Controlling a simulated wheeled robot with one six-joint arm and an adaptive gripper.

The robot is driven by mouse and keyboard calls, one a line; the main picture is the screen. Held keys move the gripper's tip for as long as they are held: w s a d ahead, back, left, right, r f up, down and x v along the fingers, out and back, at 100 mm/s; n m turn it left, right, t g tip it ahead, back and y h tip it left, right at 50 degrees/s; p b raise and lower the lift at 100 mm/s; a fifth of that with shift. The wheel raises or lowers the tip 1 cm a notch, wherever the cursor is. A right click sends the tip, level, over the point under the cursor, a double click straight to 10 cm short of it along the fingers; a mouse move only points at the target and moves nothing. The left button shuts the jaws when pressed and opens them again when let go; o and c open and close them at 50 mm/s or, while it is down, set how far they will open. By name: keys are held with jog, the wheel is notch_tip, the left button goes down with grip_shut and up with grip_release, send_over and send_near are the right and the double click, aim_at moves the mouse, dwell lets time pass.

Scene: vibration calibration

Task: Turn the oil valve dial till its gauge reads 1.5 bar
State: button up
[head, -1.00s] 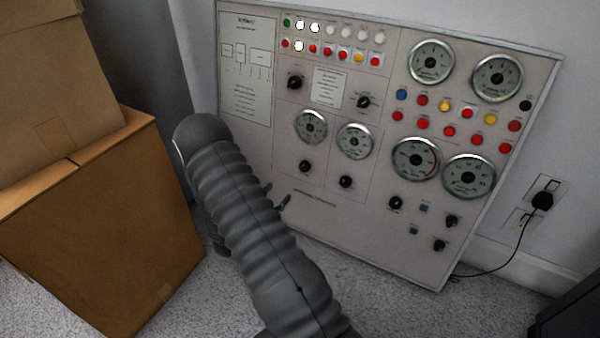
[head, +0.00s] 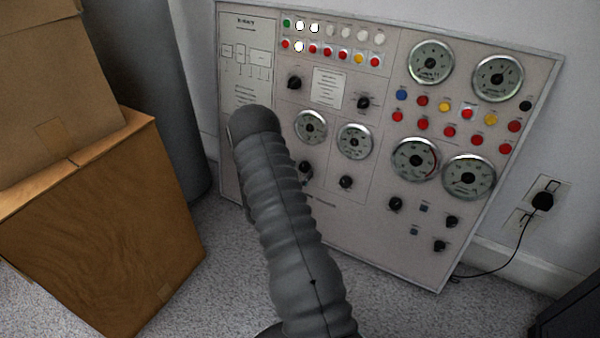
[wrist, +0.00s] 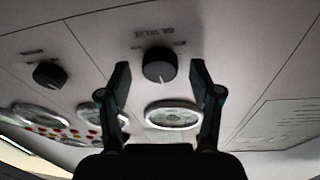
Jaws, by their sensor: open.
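The oil valve dial (wrist: 159,66) is a round black knob with a pale pointer mark, on the grey panel. In the wrist view it lies between the two fingertips of my gripper (wrist: 160,74), which is open with a gap on both sides of the knob. Whether the fingertips reach around the knob in depth I cannot tell. Its gauge (wrist: 172,115) shows behind the fingers, too small and slanted to read. In the head view the dial (head: 305,167) sits under its round gauge (head: 310,127), whose needle I cannot read; my arm hides most of the gripper.
A second black knob (wrist: 48,74) sits beside the dial, with its own gauge (head: 354,141). The panel (head: 350,215) also carries buttons, lamps and larger gauges (head: 415,160). Cardboard boxes (head: 100,235) stand at the left. A plug and cable (head: 541,201) are at the right.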

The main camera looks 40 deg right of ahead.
jog(key=c, duration=1.1)
jog(key=shift+f, duration=0.1)
jog(key=shift+c, duration=0.2)
jog(key=shift+m+b, duration=0.4)
jog(key=shift+b, duration=0.45)
jog(key=o, duration=1.1)
jog(key=shift+o, duration=0.2)
